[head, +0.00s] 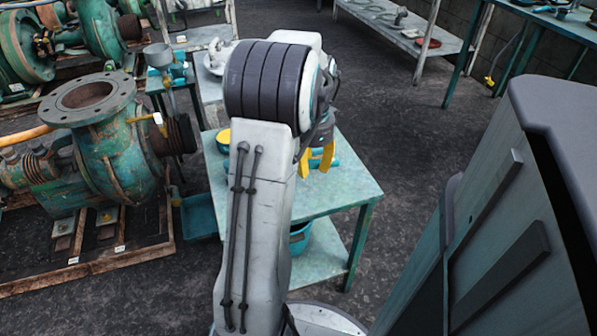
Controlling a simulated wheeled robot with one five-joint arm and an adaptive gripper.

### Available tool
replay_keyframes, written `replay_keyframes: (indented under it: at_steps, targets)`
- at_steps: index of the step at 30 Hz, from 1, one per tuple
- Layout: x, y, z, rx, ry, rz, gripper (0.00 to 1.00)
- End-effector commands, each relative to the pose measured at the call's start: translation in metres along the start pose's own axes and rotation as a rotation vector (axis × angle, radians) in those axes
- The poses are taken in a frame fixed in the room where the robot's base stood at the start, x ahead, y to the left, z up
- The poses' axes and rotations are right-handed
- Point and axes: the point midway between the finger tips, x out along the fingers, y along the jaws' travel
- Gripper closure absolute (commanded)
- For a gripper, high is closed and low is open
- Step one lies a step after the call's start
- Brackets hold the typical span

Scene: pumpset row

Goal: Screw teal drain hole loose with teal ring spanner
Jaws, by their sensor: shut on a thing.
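My gripper (315,166) shows its yellow fingers just right of my arm, over the teal table (345,192). It is shut on a teal bar-like thing (318,163), which looks like the teal ring spanner. The ring end cannot be made out, and my arm hides part of the view there. The green, rust-worn pump (118,165) with a round open flange (87,95) on top stands at the left. I cannot make out the teal drain hole on it.
A teal tray (199,216) sits beside the pump's wooden pallet (95,269). A yellow round thing (223,139) lies on the table, partly hidden by my arm. A teal bucket (300,238) stands on its lower shelf. The dark floor (410,150) to the right is clear.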

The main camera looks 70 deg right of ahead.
Motion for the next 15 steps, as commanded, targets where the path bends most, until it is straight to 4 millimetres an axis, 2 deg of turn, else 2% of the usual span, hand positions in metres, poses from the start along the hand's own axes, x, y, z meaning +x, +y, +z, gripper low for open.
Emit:
replay_keyframes:
  at_steps: [1,6,15]
  targets:
    - [-0.010,-0.001,-0.011,0.004,0.000,0.000,1.00]
    - [-0.027,-0.005,-0.040,0.003,0.001,-0.001,1.00]
    - [-0.043,-0.009,-0.068,0.000,0.001,-0.001,1.00]
